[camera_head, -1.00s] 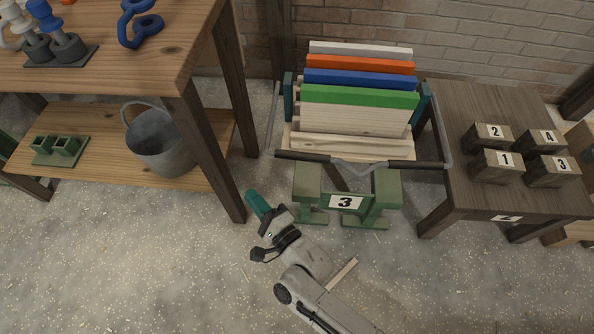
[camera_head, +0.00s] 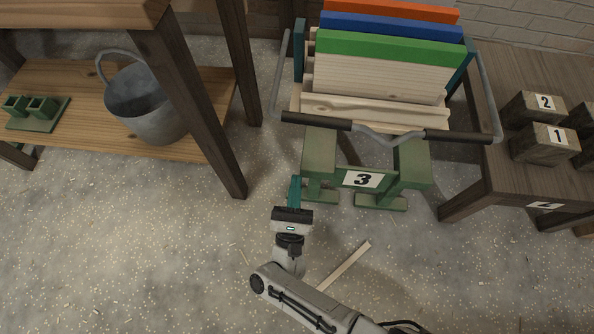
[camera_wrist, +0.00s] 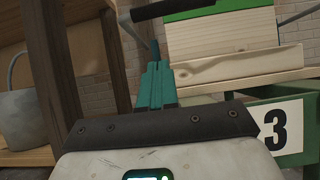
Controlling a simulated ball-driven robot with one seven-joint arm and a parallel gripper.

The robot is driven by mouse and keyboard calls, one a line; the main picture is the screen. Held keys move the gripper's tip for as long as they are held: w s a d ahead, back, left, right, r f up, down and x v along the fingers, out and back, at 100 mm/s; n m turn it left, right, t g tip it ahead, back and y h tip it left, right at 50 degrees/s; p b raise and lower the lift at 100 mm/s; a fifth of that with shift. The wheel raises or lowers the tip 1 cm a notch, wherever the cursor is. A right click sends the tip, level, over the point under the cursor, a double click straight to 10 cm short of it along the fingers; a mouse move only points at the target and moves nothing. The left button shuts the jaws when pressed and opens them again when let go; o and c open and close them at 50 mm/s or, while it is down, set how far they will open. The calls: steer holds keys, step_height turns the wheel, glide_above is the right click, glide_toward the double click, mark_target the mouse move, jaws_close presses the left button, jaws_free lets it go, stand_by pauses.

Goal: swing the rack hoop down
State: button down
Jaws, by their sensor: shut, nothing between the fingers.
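The rack (camera_head: 395,118) holds upright boards with orange, blue and green top edges and stands on a green base marked 3 (camera_head: 362,180). Its hoop (camera_head: 385,137) is a grey bar with two dark grips, running across the front of the rack with arms going back along both sides. My gripper (camera_head: 295,182) is shut and empty, below and in front of the hoop's left dark grip, apart from it in the head view. In the wrist view the teal fingers (camera_wrist: 157,85) point up, and part of the hoop's dark grip (camera_wrist: 172,8) shows above them.
A wooden bench (camera_head: 195,95) with a metal bucket (camera_head: 145,102) on its lower shelf stands at left. A dark table (camera_head: 470,195) with numbered blocks (camera_head: 545,142) stands at right. A thin wooden strip (camera_head: 345,264) lies on the floor beside my arm.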

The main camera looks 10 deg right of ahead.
steer(key=w+d+r+p, duration=0.2)
steer(key=w+r, duration=0.5)
steer(key=r, duration=0.1)
steer(key=shift+d+r, duration=0.2)
steer(key=shift+r, duration=0.05)
steer(key=shift+w, duration=0.1)
step_height(320, 180, up, 2)
steer(key=p, duration=0.2)
steer(key=shift+g+y+p, duration=0.3)
steer(key=shift+p, duration=0.1)
